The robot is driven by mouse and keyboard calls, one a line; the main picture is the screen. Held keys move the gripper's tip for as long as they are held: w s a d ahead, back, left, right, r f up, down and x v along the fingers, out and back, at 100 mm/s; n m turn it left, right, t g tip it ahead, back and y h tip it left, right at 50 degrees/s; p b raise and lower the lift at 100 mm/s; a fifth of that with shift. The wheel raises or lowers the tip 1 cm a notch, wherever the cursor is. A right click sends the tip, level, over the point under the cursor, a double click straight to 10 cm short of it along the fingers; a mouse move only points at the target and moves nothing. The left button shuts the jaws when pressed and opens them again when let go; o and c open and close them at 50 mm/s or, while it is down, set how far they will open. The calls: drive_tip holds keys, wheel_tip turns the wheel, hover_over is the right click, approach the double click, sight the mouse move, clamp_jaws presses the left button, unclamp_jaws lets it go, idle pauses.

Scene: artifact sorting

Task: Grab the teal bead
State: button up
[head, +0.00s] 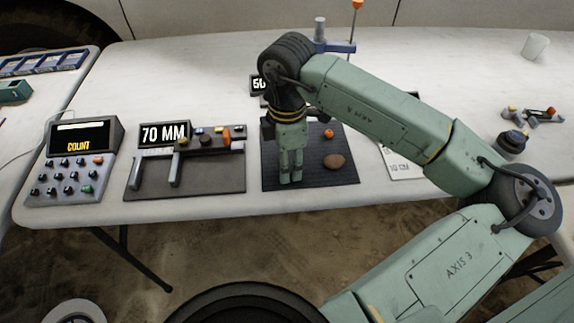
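I cannot make out a teal bead in the head view; my gripper may hide it. My gripper (291,180) points down over the front left part of a dark mat (345,181). Its two fingers are close together, and I cannot tell whether they are fully shut or hold something small. An orange bead (329,134) and a flat brown stone-like piece (334,162) lie on the mat to the right of my gripper.
A caliper display marked 70 MM (165,135) stands left of the mat, and a counter with buttons (73,165) farther left. A white scale card (398,160) lies to the right. A white cup (535,46) stands at the far right.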

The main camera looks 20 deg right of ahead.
drive_tip(key=shift+c, duration=0.3)
drive_tip(key=c, duration=0.8)
drive_tip(key=shift+r, duration=0.15)
